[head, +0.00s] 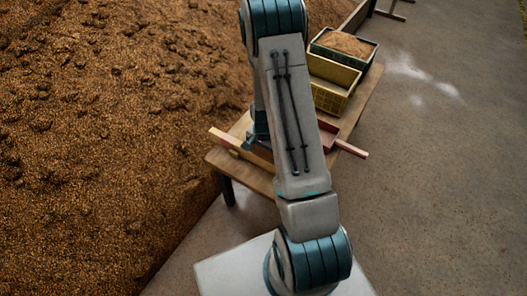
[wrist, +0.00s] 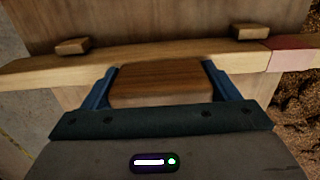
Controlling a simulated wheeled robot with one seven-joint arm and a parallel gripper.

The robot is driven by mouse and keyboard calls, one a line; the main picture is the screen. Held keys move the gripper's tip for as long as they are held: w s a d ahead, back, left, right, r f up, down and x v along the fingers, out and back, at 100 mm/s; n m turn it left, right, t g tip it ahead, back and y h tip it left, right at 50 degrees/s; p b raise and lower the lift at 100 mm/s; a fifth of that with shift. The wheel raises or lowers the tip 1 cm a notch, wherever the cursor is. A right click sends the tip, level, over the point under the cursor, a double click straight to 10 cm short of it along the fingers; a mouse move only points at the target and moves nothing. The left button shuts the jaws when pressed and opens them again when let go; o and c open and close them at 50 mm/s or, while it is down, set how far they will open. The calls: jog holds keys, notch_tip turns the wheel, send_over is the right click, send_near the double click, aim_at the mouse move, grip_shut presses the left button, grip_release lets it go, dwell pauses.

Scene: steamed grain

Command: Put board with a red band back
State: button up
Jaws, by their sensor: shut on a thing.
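The board with a red band shows in the wrist view as a long pale wooden strip (wrist: 190,54) across the picture, its pinkish-red band (wrist: 290,60) at the right end. In the head view its red end (head: 217,134) sticks out left of my arm; the rest is largely hidden by the arm. My gripper (wrist: 160,82) has its two blue fingers closed on either side of a brown wooden block, which seems to be the board's grip. Whether the board rests on the table or is lifted I cannot tell.
A wooden table (head: 355,112) stands under my arm. A large grain heap (head: 110,130) fills the left; concrete floor (head: 450,180) is clear at right.

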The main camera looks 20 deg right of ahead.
jog(key=shift+f, duration=0.1)
jog(key=o, duration=1.8)
jog(key=s+a+r+n+p, duration=0.2)
jog(key=r+p, duration=0.1)
jog(key=r, duration=0.8)
jog(key=s+a+r+n+t+p, duration=0.1)
jog(key=s+a+r+p, duration=0.1)
jog(key=r, duration=0.9)
jog(key=s+a+r+n+p, duration=0.2)
jog(key=r+p, duration=0.1)
jog(key=r, duration=0.8)
jog(key=s+a+r+n+t+p, duration=0.1)
jog(key=s+r+n+p, duration=0.1)
jog(key=s+r, duration=0.3)
jog(key=s+a+r+n+p, duration=0.2)
jog(key=s+r+n+p, duration=0.1)
jog(key=s+r, duration=0.3)
notch_tip(320, 180, up, 2)
jog(key=shift+s+a+r+n+t+p, duration=0.3)
jog(key=shift+n+t, duration=0.1)
jog(key=shift+n, duration=0.1)
